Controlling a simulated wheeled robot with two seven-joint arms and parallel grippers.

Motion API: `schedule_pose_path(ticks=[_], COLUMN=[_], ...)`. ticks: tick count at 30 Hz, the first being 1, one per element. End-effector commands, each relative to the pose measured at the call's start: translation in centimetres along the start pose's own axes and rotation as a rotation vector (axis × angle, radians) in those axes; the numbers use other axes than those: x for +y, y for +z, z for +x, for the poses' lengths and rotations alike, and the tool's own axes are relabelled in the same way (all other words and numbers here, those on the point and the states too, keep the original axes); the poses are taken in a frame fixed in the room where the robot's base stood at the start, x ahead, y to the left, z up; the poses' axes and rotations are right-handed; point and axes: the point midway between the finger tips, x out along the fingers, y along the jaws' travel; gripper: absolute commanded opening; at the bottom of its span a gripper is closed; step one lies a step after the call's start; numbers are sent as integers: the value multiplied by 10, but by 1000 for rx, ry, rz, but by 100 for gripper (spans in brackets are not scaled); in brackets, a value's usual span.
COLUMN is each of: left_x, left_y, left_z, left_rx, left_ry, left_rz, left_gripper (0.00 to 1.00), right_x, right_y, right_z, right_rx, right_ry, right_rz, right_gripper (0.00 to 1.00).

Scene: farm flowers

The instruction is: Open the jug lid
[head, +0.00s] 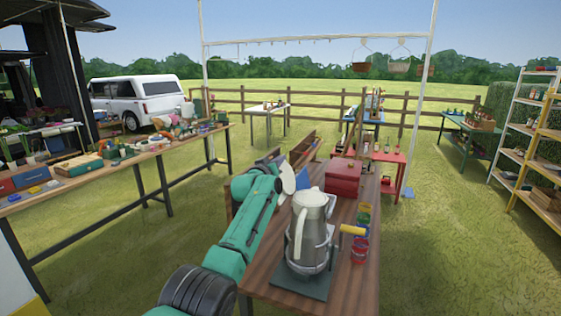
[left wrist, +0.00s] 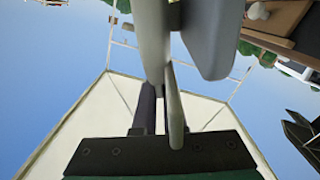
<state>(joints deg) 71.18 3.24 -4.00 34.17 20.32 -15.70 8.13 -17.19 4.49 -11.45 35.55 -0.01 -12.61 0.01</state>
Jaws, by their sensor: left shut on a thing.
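The jug (head: 309,238) is tall and grey with a pale top. It stands upright in a metal ring on a dark base plate (head: 300,286) near the front of the wooden table. Its pale lid (head: 310,198) looks down on the body, and a pale handle shows on its left side. My green left arm comes up left of the jug. My left gripper (head: 302,180) is at the jug's top, largely hidden behind it. In the left wrist view its dark fingers are shut on a slim pale part (left wrist: 173,105) of the jug; lid or handle, I cannot tell.
Red, yellow and green small buckets (head: 360,249) and a yellow-handled tool (head: 352,230) sit right of the jug. A red box (head: 343,178) and wooden crates (head: 304,148) stand behind it. The wooden table (head: 345,292) has bare room at its front right.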

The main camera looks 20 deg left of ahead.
Motion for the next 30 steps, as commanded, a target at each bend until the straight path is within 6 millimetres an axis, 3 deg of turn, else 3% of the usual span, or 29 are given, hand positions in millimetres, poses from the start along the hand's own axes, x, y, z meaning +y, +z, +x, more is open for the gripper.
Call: schedule_pose_path(ticks=[13, 15, 16, 30], left_x=[-1, -1, -1, 0], left_y=[2, 2, 2, 2], left_z=[0, 0, 0, -4], left_rx=[-5, -4, -4, -2], left_ry=[-1, -1, -1, 4], left_rz=[-9, -9, -9, -9], left_gripper=[0, 35, 39, 39], right_x=[2, 2, 2, 2], right_y=[0, 0, 0, 0], right_z=[0, 0, 0, 2], right_rx=[0, -1, -1, -1], right_ry=[2, 3, 3, 3], right_rz=[-1, -1, -1, -1], right_gripper=[50, 50, 50, 50])
